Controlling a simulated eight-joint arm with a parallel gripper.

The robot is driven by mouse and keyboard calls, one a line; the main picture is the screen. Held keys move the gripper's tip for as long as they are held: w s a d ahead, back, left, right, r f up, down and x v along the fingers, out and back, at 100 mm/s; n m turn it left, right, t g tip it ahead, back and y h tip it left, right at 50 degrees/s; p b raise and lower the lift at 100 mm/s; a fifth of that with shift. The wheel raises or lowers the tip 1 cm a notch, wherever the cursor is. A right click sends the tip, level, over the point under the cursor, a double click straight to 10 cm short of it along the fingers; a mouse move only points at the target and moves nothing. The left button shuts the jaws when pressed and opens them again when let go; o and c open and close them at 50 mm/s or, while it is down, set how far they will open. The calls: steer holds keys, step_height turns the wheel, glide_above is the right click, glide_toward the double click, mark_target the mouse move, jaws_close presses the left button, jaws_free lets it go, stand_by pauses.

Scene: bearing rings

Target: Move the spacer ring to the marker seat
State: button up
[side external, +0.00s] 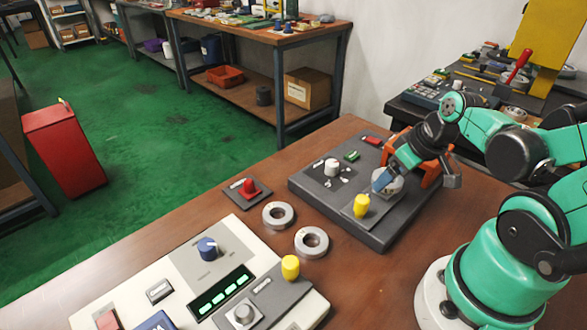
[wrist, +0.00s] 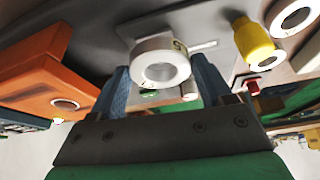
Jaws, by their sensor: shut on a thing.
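My gripper (side external: 381,182) reaches down over the dark grey panel (side external: 318,193), its blue fingers on either side of a pale ring, which I take as the spacer ring (side external: 394,187). In the wrist view the spacer ring (wrist: 137,64) sits between the two fingertips of my gripper (wrist: 164,82), its hole facing the camera and a small dark mark on its rim. My gripper is shut on it. I cannot tell whether the ring touches the panel. No part is clearly labelled as the marker seat.
A yellow knob (side external: 361,206) and a white knob (side external: 332,168) stand on the panel near my gripper. An orange bracket (side external: 430,172) is close behind. Two grey rings (side external: 269,218) (side external: 302,247) and a red knob plate (side external: 248,190) lie on the table. A pale console (side external: 150,262) fills the front left.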

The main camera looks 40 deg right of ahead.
steer(key=shift+f, duration=0.65)
stand_by(0.5)
steer(key=o, duration=1.4)
steer(key=shift+r, duration=3.8)
steer(key=shift+a, duration=0.1)
steer(key=w+a+t, duration=0.1)
steer(key=w+a, duration=0.1)
steer(key=a, duration=0.1)
steer(key=w+a+r+n, duration=0.1)
steer(key=w+a, duration=0.1)
steer(key=a, duration=0.1)
steer(key=w+a+t, duration=0.1)
steer(key=w+a, duration=0.1)
steer(key=a, duration=0.1)
steer(key=shift+a+r+t+y, duration=0.1)
steer(key=shift+r+t+y, duration=0.05)
steer(key=shift+t+y, duration=0.15)
